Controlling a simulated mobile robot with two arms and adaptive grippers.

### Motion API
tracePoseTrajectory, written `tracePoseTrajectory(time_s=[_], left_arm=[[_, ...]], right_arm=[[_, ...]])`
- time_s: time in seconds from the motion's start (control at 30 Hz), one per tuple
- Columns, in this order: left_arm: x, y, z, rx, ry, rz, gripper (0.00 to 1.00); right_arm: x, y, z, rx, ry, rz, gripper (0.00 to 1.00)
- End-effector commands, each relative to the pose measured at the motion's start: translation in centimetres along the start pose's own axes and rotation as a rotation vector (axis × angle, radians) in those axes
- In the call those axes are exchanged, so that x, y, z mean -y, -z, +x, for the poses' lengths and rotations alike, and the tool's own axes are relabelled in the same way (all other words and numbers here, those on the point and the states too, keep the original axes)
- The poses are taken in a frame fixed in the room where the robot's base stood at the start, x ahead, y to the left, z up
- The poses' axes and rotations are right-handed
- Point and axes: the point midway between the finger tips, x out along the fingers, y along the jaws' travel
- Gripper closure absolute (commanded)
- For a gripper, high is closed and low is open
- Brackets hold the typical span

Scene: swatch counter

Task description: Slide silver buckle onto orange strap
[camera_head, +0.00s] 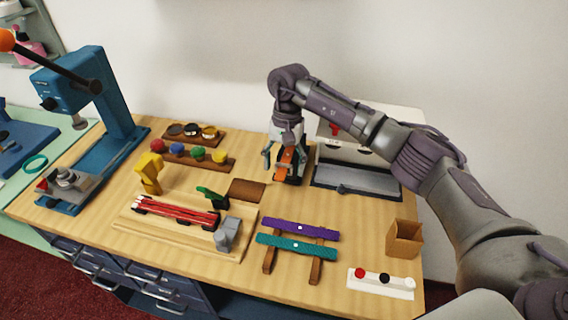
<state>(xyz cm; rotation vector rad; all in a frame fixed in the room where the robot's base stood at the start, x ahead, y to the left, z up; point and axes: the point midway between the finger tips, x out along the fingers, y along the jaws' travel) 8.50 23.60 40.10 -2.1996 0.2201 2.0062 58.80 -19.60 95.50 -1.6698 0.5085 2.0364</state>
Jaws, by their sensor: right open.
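My right gripper (285,163) points down at the back middle of the counter, its jaws open. An orange strap (286,158) shows between and below its fingers, with a dark piece under it; I cannot tell whether the fingers touch it. A small wooden rack (206,141) at the back left holds small round pieces, one of them pale or silvery (192,130). It may be the silver buckle, but it is too small to tell. No buckle can be made out on the strap. My left gripper is not in view.
A blue press (108,120) stands left. Colored knobs sit on a second rack (228,164). A wooden board (140,220) holds red rods. Purple (300,229) and teal (296,247) strips lie in front. A grey-topped machine (357,180), an open box (404,239) and a button panel (381,283) stand right.

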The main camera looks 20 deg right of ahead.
Motion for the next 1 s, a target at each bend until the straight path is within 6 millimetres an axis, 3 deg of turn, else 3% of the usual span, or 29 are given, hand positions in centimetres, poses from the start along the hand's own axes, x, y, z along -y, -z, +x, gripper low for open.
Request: tracePoseTrajectory(time_s=[0.17, 0.6, 0.8, 1.0], left_arm=[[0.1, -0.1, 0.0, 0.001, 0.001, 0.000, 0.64], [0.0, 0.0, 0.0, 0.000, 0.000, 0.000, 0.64], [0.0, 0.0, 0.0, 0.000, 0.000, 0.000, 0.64], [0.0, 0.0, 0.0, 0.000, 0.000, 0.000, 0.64]], right_arm=[[0.0, 0.1, -1.4, -0.002, 0.001, 0.001, 0.24], [0.1, 0.0, -10.1, -0.002, 0.002, 0.001, 0.24], [0.0, 0.0, -11.8, -0.001, 0.000, 0.001, 0.24], [0.0, 0.0, -12.0, 0.000, 0.000, 0.000, 0.24]])
